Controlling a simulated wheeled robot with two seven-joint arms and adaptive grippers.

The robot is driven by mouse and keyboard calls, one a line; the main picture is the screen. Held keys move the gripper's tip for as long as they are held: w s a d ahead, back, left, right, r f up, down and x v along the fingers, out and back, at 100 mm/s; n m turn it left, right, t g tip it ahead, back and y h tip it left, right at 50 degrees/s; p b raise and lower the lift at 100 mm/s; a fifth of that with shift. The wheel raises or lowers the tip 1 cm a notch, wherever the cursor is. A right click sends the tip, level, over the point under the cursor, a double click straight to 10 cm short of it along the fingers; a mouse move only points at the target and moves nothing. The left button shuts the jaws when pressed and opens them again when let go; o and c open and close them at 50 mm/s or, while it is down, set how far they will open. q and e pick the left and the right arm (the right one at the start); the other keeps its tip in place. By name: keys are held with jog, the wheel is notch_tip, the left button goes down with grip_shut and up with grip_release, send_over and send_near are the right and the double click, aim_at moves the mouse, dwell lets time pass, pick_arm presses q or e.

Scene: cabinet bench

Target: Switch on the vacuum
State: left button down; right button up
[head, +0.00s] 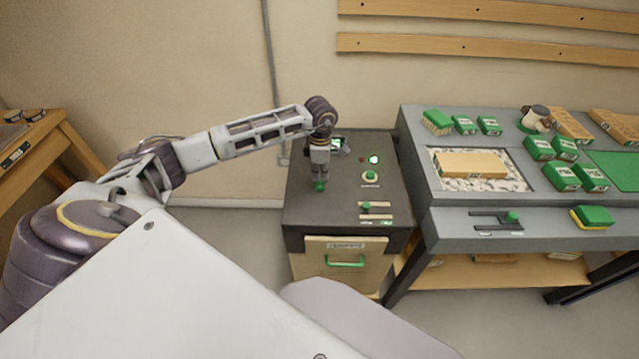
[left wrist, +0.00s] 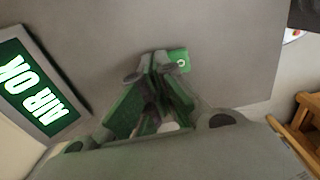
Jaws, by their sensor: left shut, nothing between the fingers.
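The dark grey cabinet (head: 300,212) stands left of the bench, with controls on its top. My left gripper (head: 319,184) points down over the left part of that top, shut and empty. In the left wrist view its fingers (left wrist: 157,62) meet beside a small green switch (left wrist: 182,60) with a white round mark. The fingers partly cover the switch, and I cannot tell whether they touch it. My right gripper is not in view.
The drawer below has a green handle (head: 345,264). The bench (head: 415,170) at right holds green boxes and a wooden block (head: 470,164).

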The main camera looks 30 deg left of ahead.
aim_at(320, 182)
pick_arm(q)
jog(key=shift+r+p, duration=1.35)
jog(key=shift+r, duration=1.4)
